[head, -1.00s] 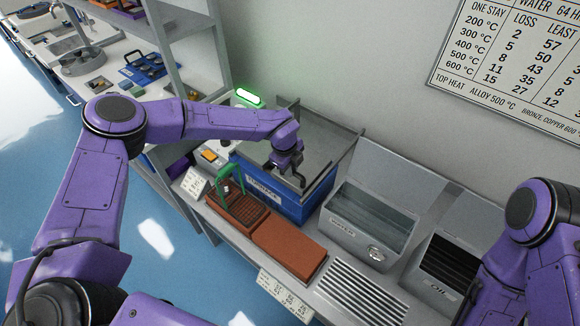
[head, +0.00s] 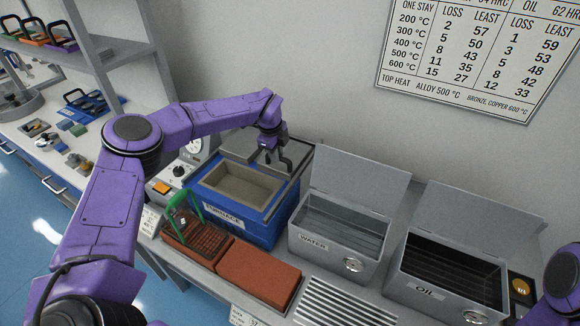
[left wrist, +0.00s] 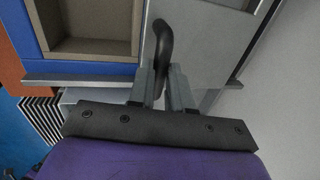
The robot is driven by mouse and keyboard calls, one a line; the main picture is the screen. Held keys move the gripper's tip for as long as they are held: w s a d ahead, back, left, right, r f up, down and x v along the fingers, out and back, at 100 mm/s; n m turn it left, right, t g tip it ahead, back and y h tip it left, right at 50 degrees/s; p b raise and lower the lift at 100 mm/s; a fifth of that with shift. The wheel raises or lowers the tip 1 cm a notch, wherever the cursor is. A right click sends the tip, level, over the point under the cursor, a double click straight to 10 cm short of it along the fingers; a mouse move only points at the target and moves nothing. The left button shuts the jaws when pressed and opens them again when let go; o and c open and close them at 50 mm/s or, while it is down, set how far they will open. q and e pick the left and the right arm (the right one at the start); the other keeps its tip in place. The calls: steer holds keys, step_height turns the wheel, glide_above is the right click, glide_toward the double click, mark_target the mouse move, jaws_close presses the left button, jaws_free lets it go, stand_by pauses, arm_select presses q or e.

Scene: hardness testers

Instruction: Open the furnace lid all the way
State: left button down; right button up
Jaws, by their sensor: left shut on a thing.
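The furnace (head: 236,222) is a blue box on the bench, marked FURNACE. Its beige inner chamber (head: 232,188) shows from above and looks empty; it also shows in the left wrist view (left wrist: 92,30). The grey flat lid (head: 243,146) lies beyond the opening, toward the wall, between side rails; in the left wrist view (left wrist: 205,45) it is to the right of the chamber. My left gripper (head: 275,154) is shut on the lid's black curved handle (left wrist: 163,42) and partly hides the lid. My right gripper is out of view; only that arm shows at the right edge.
A water tank (head: 305,240) and an oil tank (head: 425,290), lids raised, stand right of the furnace. In front are a brown tray with a green-handled basket (head: 187,220), a brick-red slab (head: 258,272) and a slatted grate (head: 345,305). The wall is close behind.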

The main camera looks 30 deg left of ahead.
arm_select(q)
steer(key=shift+w+a, duration=0.1)
steer(key=shift+w, duration=0.2)
steer(key=c, duration=1.1)
jaws_free()
steer(key=shift+o, duration=0.2)
steer(key=shift+f, duration=0.1)
step_height(320, 180, up, 10)
steer(key=s+p, duration=0.2)
steer(key=p, duration=0.2)
steer(key=shift+p, duration=0.4)
steer(key=shift+a, duration=0.1)
